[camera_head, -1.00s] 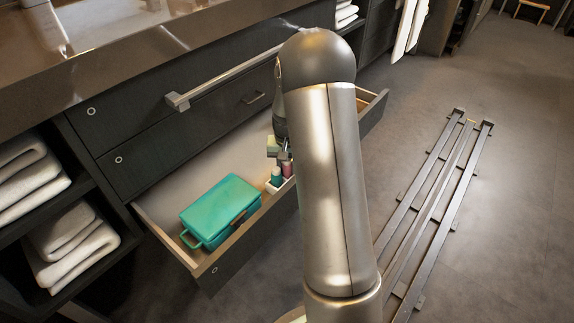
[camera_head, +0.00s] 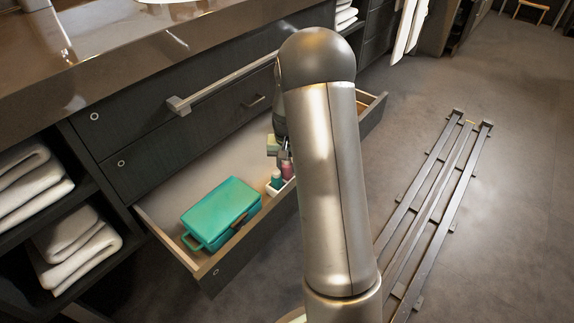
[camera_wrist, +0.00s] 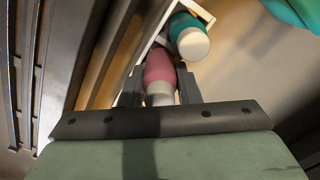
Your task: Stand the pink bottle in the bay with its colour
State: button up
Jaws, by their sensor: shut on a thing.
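The pink bottle (camera_wrist: 159,68), with a pale end, is between the fingers of my gripper (camera_wrist: 159,88) in the wrist view. The gripper is shut on it. In the head view the pink bottle (camera_head: 287,170) shows just below the gripper (camera_head: 284,156), at the white divided holder (camera_head: 270,187) in the open drawer. A teal bottle (camera_wrist: 188,36) with a white end stands in the holder (camera_wrist: 203,10) beside the pink one. It also shows in the head view (camera_head: 275,181). The pink bottle's far end is at the holder's edge; I cannot tell whether it rests on the bottom.
A teal case (camera_head: 220,212) lies in the drawer left of the holder. The drawer front (camera_head: 240,258) is a near edge. A long metal handle (camera_head: 222,81) is above the drawer. My arm hides the drawer's right part. A slatted rack (camera_head: 440,200) lies on the floor.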

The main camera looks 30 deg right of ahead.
jog(key=shift+r+p, duration=0.7)
jog(key=shift+r, duration=0.2)
jog(key=shift+p, duration=0.45)
dwell(1.3)
jog(key=shift+f+b, duration=0.95)
jog(key=shift+f, duration=0.75)
dwell(0.4)
jog(key=shift+r, duration=0.2)
jog(key=shift+r+p, duration=1.45)
jog(key=shift+r, duration=0.1)
dwell(1.5)
